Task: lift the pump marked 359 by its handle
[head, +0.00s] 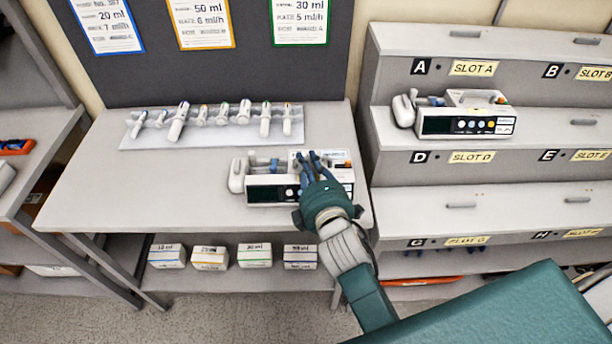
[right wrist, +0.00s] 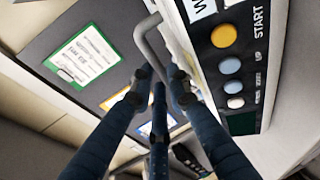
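A white pump (head: 262,190) with a dark display stands near the front right of the table, a syringe along its top. My right gripper (head: 314,158) reaches over its right end from the front. In the right wrist view, the grey handle (right wrist: 148,38) is at the blue fingertips (right wrist: 160,78), beside the panel with its START label and coloured buttons. I cannot tell whether the fingers grip the handle. A similar pump (head: 465,122) stands on the shelf under SLOT A. No number 359 is readable on either pump. My left gripper is not in view.
A pale tray (head: 215,141) with several syringes lies at the table's back left. Several small boxes (head: 254,255) stand on the shelf below. The stepped slot shelf (head: 540,206) is close on the right. The table's left front is clear. Cards hang on the dark board (head: 150,75).

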